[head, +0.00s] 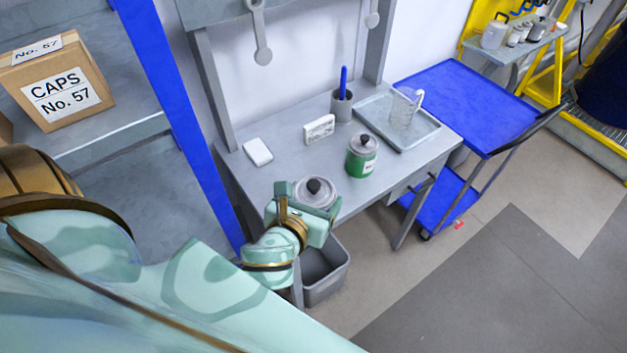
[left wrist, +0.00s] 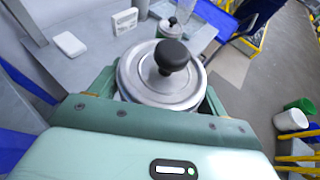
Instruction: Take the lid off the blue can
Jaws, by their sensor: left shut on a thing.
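A round silver lid with a black knob (head: 315,188) is at the near left end of the grey workbench. It also fills the middle of the left wrist view (left wrist: 148,78). My left gripper (head: 302,208) is shut on the lid, with one finger on each side of it. No blue can body shows; whatever is under the lid is hidden by the lid and my gripper. A green can (head: 360,166) with a silver lid and dark knob stands upright on the bench, to the right and farther back. My right gripper is not in view.
On the workbench (head: 285,165) are a white block (head: 258,151), a small labelled box (head: 319,129), a cup with a blue pen (head: 342,104) and a tray (head: 375,110) with a clear jug (head: 404,106). A grey bin (head: 325,275) stands below. A blue cart (head: 468,100) is at right.

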